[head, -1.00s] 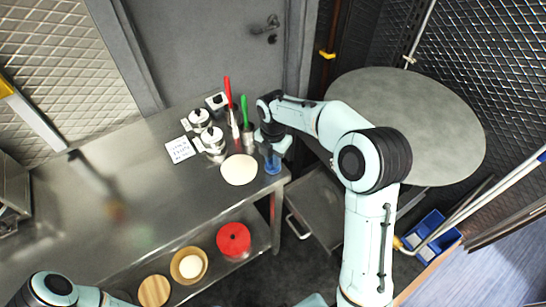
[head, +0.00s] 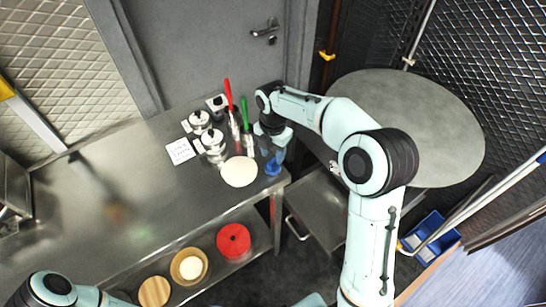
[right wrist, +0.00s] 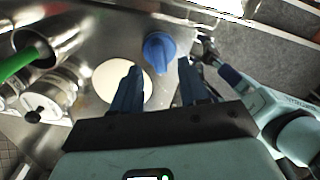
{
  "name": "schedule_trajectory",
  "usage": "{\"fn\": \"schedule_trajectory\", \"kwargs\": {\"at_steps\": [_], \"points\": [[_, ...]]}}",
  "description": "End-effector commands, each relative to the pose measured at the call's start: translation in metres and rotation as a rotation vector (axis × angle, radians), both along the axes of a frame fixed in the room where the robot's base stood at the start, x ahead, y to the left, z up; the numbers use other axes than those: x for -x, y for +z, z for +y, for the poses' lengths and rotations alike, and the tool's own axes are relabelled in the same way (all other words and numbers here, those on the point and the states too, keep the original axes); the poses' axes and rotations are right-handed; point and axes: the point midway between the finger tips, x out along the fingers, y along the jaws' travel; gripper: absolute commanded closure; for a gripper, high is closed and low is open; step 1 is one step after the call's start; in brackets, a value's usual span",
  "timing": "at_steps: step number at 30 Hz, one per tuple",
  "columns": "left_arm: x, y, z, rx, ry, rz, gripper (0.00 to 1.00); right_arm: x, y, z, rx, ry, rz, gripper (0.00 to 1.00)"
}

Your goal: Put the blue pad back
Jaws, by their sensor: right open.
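The blue pad (head: 271,169), a round blue piece with a raised grip, stands on the steel counter near its right end, right of a pale round disc (head: 239,171). In the right wrist view the pad (right wrist: 158,52) shows beyond and between my fingertips, with a gap to each finger. My right gripper (head: 275,155) is open and empty, just above the pad; its blue fingers (right wrist: 157,75) are spread in the wrist view. My left arm shows at the lower left, but its gripper is out of view.
Steel canisters (head: 213,141), a white card (head: 180,151) and holders with a red-handled (head: 228,93) and a green-handled tool (head: 244,105) stand left of the gripper. A red round container (head: 233,240) sits on the lower shelf. The counter's left half is mostly clear.

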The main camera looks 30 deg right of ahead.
Motion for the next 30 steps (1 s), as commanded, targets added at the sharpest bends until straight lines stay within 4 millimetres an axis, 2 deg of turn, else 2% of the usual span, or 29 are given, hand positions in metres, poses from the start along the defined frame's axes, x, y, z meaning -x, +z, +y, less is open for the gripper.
{"fn": "schedule_trajectory", "kwargs": {"at_steps": [1, 6, 12, 17, 30], "points": [[-0.004, 0.005, 0.000, 0.001, 0.000, -0.005, 0.00, -0.002, 0.016, 0.000, 0.000, 0.000, -0.007, 0.56], [-0.012, 0.012, 0.000, 0.000, 0.000, -0.013, 0.00, -0.002, 0.053, 0.000, -0.001, 0.000, -0.008, 0.56], [-0.018, 0.018, 0.000, 0.000, -0.001, -0.020, 0.00, -0.001, 0.079, 0.000, 0.000, 0.000, -0.004, 0.56], [-0.019, 0.019, 0.000, 0.000, 0.000, -0.021, 0.00, -0.001, 0.086, 0.000, 0.000, 0.000, -0.001, 0.56], [-0.018, 0.018, 0.000, -0.001, 0.000, -0.021, 0.00, 0.000, 0.085, 0.000, 0.000, 0.000, 0.000, 0.56]]}}
